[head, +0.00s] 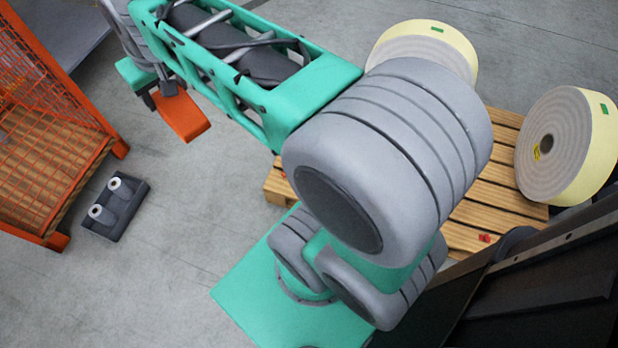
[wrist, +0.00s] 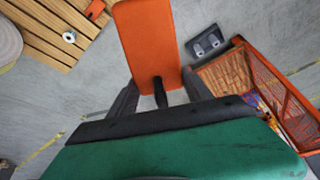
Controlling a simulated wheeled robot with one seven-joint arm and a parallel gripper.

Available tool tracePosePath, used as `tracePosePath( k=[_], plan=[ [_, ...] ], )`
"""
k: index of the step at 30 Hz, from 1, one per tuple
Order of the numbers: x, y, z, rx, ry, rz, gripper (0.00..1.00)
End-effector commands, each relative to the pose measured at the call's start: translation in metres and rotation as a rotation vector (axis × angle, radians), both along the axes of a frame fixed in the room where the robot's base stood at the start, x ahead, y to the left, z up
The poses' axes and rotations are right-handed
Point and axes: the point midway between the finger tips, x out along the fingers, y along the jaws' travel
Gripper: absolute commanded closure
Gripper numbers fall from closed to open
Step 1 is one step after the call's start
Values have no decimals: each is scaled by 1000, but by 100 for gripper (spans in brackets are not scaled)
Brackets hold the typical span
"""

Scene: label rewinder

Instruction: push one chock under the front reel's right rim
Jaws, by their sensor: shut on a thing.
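My gripper (head: 160,95) is shut on an orange chock (head: 184,117), held above the floor left of the pallet. In the wrist view the chock (wrist: 150,42) juts out ahead of the fingers (wrist: 160,98). Two pale yellow reels with grey sides are in the head view: one at the back (head: 425,48), partly hidden by my arm, and one at the right (head: 568,145). I cannot tell for sure which is the front reel. The held chock is well apart from both. A second orange piece (wrist: 95,8), perhaps another chock, lies on the pallet in the wrist view.
A slatted wooden pallet (head: 510,165) is partly hidden behind my arm. An orange mesh cage (head: 50,130) stands at the left. A dark tray (head: 115,208) with two grey, white-topped pieces lies on the floor. A dark machine (head: 545,290) fills the lower right.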

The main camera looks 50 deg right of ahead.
Motion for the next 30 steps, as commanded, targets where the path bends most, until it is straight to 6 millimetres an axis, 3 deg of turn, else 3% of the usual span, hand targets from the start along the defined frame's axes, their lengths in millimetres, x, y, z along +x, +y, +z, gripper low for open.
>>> tracePosePath(
  k=[6,11,14,18,24,27,30],
  plan=[
    [27,-81,-116,10,14,-222,100],
    [21,-150,-212,13,13,-406,100],
    [2,-191,-274,12,14,-521,100],
    [-43,-238,-359,11,17,-679,100],
    [-127,-275,-466,5,15,-888,100],
    [-159,-280,-498,3,10,-960,100],
    [-178,-281,-515,-1,4,-999,100]
  ],
)
